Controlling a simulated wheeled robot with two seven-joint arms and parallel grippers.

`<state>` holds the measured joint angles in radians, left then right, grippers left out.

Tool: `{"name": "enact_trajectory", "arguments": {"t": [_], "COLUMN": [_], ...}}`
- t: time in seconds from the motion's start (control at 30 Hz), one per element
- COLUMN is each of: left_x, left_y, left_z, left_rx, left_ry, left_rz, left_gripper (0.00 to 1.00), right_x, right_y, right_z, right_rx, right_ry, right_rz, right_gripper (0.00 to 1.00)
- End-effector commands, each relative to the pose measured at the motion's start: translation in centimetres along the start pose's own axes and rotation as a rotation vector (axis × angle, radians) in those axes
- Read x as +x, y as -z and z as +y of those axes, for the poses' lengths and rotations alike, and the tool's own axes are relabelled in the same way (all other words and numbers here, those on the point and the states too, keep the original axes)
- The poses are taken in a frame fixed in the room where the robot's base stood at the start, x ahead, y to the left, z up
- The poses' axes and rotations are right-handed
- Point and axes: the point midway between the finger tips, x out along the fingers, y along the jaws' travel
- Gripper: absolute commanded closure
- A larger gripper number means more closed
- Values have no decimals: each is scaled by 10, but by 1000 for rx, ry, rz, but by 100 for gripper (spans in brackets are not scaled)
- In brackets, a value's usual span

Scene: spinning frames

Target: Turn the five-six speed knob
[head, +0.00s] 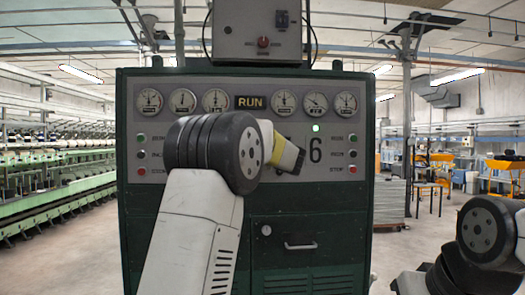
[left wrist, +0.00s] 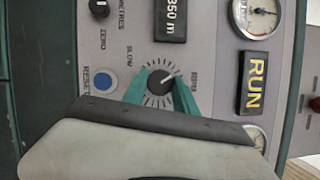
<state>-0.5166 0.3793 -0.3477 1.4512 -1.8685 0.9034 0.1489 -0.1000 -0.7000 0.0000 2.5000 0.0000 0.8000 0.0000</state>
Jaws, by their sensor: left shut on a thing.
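The speed knob (left wrist: 160,84) is a small dark round knob with a pale pointer line, set in a ring of scale marks on the grey panel. In the left wrist view, the two teal fingers of my left gripper (left wrist: 161,76) stand on either side of it, closed on its rim. The pointer slants toward the upper right of that picture. My right gripper is out of view; only part of the right arm shows.
A blue reset button (left wrist: 104,82), a black zero knob (left wrist: 99,7) and a counter reading 350 m (left wrist: 170,20) sit close to the speed knob. The RUN sign (head: 250,102) and several dials are above. The green cabinet (head: 290,225) has a drawer handle below.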

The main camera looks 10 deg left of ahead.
Motion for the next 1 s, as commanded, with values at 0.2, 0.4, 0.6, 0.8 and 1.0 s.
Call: {"name": "enact_trajectory", "arguments": {"t": [0.2, 0.4, 0.6, 0.8, 1.0], "left_x": [0, 0, 0, 0, -1], "left_y": [1, 1, 1, 1, 0], "left_z": [1, 1, 1, 1, 0], "left_rx": [27, 29, 29, 28, 28], "left_ry": [10, 10, 10, 11, 11], "left_rz": [2, 2, 2, 1, 1], "left_gripper": [100, 100, 60, 45, 45], "right_x": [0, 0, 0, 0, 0], "right_y": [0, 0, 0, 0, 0], "right_z": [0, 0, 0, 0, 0], "right_rx": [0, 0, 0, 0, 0], "right_ry": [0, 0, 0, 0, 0], "right_rz": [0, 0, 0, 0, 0], "right_gripper": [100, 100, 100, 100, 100]}}
